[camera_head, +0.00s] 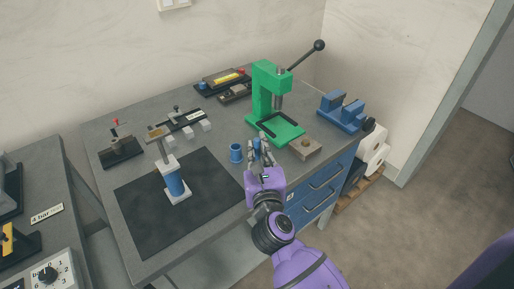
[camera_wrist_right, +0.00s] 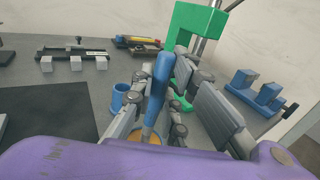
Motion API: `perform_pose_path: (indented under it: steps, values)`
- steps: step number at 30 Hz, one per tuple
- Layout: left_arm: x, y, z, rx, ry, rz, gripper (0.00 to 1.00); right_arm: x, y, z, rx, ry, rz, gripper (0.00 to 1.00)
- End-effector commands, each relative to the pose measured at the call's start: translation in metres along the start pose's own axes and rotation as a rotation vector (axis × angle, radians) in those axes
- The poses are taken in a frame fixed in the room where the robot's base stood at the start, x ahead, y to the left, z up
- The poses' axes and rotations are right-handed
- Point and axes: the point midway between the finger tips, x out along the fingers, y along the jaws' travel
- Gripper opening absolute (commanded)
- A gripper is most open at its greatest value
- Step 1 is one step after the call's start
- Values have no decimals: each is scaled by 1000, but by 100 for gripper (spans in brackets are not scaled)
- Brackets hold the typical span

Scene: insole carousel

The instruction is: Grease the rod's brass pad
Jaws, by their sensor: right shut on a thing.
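My right gripper (camera_head: 262,147) is shut on a blue-handled tool (camera_wrist_right: 158,82), which looks like a brush, near the front right of the table. The handle points up between the fingers. Its lower end runs down toward a round orange-yellow surface (camera_wrist_right: 135,136), perhaps grease in a pot; whether the tip touches it is hidden. The rod (camera_head: 163,148) stands upright from a blue cylinder (camera_head: 175,184) on the black mat, left of the gripper. Its brass pad (camera_head: 158,132) is on top, apart from the tool. My left gripper is not in view.
A blue cup (camera_head: 236,152) stands just left of the gripper. A green lever press (camera_head: 266,90) stands behind it, with a small block (camera_head: 306,148) and a blue vise (camera_head: 341,113) to the right. Most of the black mat (camera_head: 143,222) is clear.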

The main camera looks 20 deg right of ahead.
Motion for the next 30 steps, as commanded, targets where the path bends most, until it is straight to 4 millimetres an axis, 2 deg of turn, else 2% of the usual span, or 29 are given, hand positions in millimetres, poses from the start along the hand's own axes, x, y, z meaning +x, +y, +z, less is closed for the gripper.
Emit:
perform_pose_path:
  steps: [30]
  values:
    - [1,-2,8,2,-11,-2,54,0,0,-7,1,1,0,0]
